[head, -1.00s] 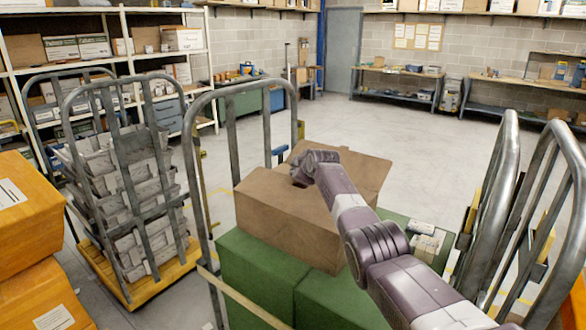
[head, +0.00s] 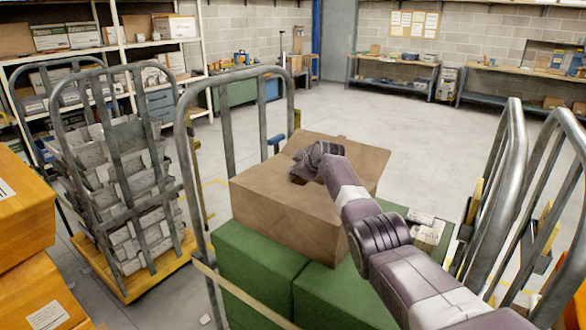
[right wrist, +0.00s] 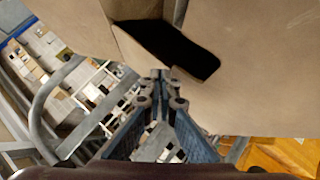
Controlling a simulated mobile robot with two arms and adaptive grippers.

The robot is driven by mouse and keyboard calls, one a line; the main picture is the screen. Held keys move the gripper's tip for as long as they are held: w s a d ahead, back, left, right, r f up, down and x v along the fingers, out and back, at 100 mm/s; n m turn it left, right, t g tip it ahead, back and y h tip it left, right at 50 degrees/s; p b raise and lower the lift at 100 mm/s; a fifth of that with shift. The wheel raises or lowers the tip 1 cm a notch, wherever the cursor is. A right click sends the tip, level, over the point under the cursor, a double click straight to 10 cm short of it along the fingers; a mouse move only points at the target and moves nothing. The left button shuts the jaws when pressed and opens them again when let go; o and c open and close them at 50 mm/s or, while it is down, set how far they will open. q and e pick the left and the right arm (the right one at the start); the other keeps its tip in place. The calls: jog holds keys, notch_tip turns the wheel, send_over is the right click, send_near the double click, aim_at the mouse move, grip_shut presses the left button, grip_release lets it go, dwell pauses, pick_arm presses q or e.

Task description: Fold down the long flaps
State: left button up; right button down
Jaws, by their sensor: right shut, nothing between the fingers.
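A brown cardboard box (head: 284,214) sits on green boxes on a cart in the head view. Part of its top (head: 362,165) spreads to the right behind my arm. My right gripper (head: 299,172) is at the box's top, its fingers pointing left. In the right wrist view the right gripper (right wrist: 161,80) is shut and empty, its tips close beside the cardboard (right wrist: 240,45). A dark gap (right wrist: 175,48) shows between cardboard panels there. My forearm hides part of the box top, so I cannot tell how each flap lies. My left gripper is out of view.
The green boxes (head: 262,262) fill the cart below. A grey tubular cart frame (head: 187,150) rises at the left, another (head: 500,200) at the right. A cage cart with grey trays (head: 125,165) and orange boxes (head: 22,215) stand left. Open floor (head: 420,135) lies behind.

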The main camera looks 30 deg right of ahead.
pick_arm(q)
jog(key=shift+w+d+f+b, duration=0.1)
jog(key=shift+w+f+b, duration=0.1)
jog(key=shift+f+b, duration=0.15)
pick_arm(e)
jog(key=shift+d+f, duration=0.15)
jog(key=shift+f, duration=0.35)
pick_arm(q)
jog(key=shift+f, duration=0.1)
pick_arm(e)
jog(key=shift+f, duration=0.1)
